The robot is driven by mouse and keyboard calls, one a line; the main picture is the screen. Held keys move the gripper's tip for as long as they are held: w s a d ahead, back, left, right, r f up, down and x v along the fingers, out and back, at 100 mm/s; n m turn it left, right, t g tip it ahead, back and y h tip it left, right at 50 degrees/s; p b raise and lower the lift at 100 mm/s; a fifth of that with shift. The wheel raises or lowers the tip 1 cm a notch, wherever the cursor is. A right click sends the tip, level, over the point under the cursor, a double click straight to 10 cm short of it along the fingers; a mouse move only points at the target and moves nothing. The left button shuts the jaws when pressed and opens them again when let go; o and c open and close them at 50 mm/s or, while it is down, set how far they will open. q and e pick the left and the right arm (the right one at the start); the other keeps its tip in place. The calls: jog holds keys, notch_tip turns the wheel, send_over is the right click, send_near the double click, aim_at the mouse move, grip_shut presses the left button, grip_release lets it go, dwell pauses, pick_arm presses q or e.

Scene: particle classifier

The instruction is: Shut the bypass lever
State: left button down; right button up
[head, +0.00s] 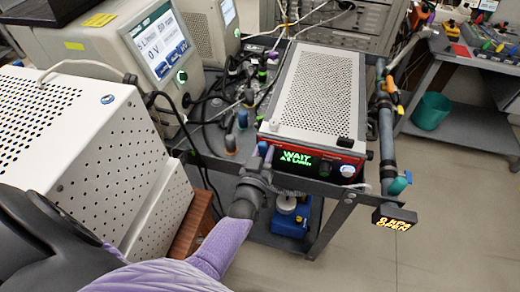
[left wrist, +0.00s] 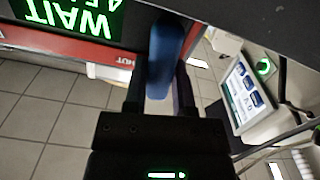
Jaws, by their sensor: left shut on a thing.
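A blue lever (left wrist: 165,45) stands between my left gripper's fingers in the left wrist view, beside a red strip whose partly hidden lettering ends in "HUT". I take it for the bypass lever. My left gripper (left wrist: 160,78) is shut on it. In the head view the left gripper (head: 263,163) is at the front left corner of the red-fronted instrument (head: 322,100), and only a small bluish tip of the lever shows there. How far the lever is turned is hard to tell. My right gripper is not in view.
The instrument's green display (head: 296,158) reads "WAIT". A display (head: 394,218) at right reads "0 kPa OPEN", below a pipe with a teal handle (head: 398,185). A white perforated box (head: 90,150) is at left. A blue device (head: 291,217) sits below. Floor at right is clear.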

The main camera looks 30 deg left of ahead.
pick_arm(q)
jog(key=shift+d+m, duration=0.35)
jog(key=shift+m, duration=0.65)
jog(key=c, duration=0.7)
grip_release()
jog(key=p+v, duration=0.4)
jog(key=v, duration=0.6)
jog(key=shift+w+d, duration=0.1)
